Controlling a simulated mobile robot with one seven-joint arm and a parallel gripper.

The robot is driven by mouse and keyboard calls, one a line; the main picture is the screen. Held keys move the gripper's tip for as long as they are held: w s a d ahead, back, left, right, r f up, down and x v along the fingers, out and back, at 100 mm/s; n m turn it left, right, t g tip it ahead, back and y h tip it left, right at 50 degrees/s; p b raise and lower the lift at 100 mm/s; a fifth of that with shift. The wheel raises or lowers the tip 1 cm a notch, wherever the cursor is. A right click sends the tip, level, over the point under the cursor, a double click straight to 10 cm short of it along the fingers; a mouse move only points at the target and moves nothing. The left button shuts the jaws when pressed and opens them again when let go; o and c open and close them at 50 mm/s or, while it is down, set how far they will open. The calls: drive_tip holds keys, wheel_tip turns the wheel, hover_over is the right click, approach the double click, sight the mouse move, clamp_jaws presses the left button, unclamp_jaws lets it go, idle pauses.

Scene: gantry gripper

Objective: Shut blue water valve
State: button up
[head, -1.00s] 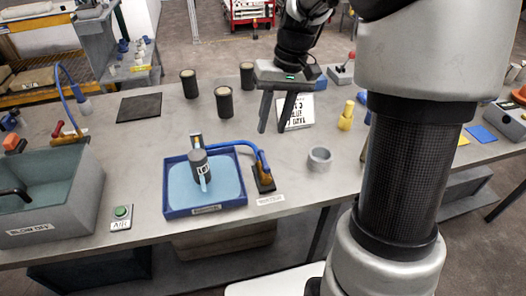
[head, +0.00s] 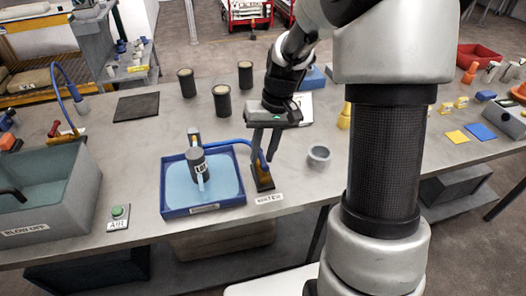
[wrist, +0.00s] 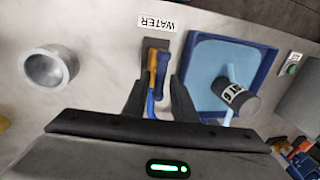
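The water valve (head: 263,179) stands on a dark base right of the blue tray (head: 167,188), behind a WATER label (head: 269,198). In the wrist view, its blue lever (wrist: 163,86) lies beside a brass-coloured part (wrist: 152,76). A blue hose (head: 228,142) runs from the valve toward the tray. My gripper (head: 263,149) is open above and behind the valve. In the wrist view, the lever shows between the fingers of my gripper (wrist: 158,82), with gaps on both sides. I cannot tell how far above the lever the fingertips are.
A dark labelled cylinder (head: 196,161) with a light-blue strip is over the tray. A grey cup (head: 319,156) stands right of the valve. Several dark canisters (head: 222,99) stand behind. A grey bin (head: 70,190) and green AIR button (head: 118,211) are at left.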

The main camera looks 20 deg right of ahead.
clamp_jaws()
drive_tip(key=shift+m, duration=0.4)
drive_tip(key=m, duration=0.4)
drive_tip(key=shift+s+t, duration=0.1)
drive_tip(key=shift+t, duration=0.3)
drive_tip(key=m+p, duration=0.1)
drive_tip(key=m, duration=0.3)
drive_tip(key=shift+s+d+r+t+h+p, duration=0.1)
drive_tip(key=shift+s+r+t+h+p, duration=0.05)
drive_tip(key=shift+t+h+p, duration=0.2)
drive_tip(key=m+p, duration=0.1)
drive_tip(key=m, duration=0.1)
drive_tip(key=m+p, duration=0.2)
drive_tip(key=shift+s+r+m+t+h, duration=0.15)
drive_tip(key=shift+m+t+h, duration=0.1)
drive_tip(key=shift+m+h, duration=0.15)
drive_tip(key=m+p, duration=0.3)
drive_tip(key=shift+h, duration=0.25)
drive_tip(key=shift+m+p, duration=0.6)
drive_tip(key=shift+p, duration=0.05)
drive_tip(key=shift+f, duration=0.25)
